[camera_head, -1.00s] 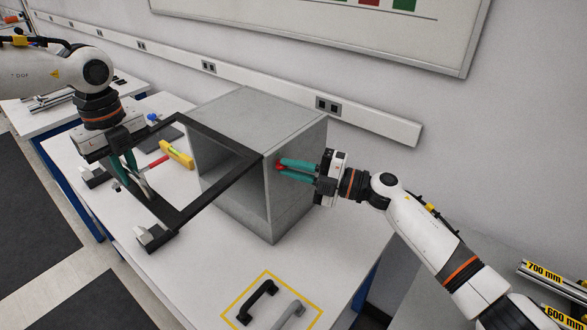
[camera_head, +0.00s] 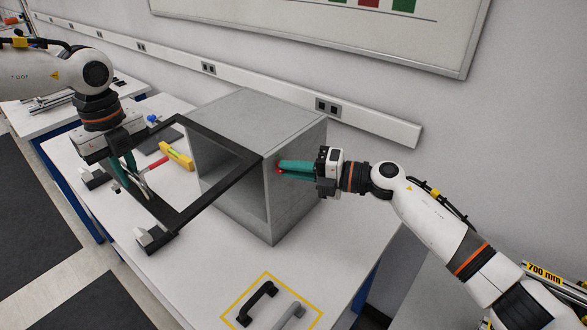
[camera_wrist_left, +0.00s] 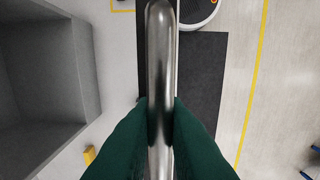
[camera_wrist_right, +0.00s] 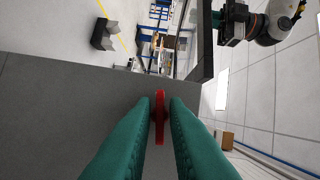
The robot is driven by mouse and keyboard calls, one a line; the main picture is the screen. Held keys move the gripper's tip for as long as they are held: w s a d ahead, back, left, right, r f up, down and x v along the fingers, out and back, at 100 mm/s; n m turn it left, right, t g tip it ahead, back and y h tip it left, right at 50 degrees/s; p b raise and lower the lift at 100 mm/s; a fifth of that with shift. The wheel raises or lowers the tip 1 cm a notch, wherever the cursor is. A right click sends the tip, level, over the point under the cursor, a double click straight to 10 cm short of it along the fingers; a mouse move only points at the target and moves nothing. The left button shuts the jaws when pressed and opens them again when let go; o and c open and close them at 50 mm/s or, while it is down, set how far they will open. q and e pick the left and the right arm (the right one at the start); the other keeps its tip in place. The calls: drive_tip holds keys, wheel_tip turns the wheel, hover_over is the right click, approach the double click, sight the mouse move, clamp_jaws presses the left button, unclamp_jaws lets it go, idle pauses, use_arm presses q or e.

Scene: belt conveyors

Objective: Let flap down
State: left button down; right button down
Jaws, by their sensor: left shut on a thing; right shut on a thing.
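A grey box (camera_head: 305,200) stands on the white table with its opening facing left. The flap, a black open frame (camera_head: 220,193), juts out from the top of the opening to the left. My left gripper (camera_head: 136,182) is shut on the flap's metal handle (camera_wrist_left: 160,60) at the outer edge. My right gripper (camera_head: 284,168) is shut on a small red piece (camera_wrist_right: 160,118) at the box's right side. In the right wrist view the red piece stands upright between the green fingers. The flap's dark edge (camera_wrist_right: 205,45) also shows there.
A yellow level (camera_head: 177,157) and a red-handled tool lie behind the flap. A black handle (camera_head: 257,303) and a grey handle (camera_head: 290,316) lie in a yellow-outlined area at the table's front. The wall is close behind the box.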

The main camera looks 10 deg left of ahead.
drive_tip(key=shift+f, duration=0.1)
drive_tip(key=c, duration=1.6)
unclamp_jaws()
drive_tip(key=s+d, duration=0.1)
drive_tip(key=d, duration=1.1)
drive_tip(key=shift+r, duration=0.45)
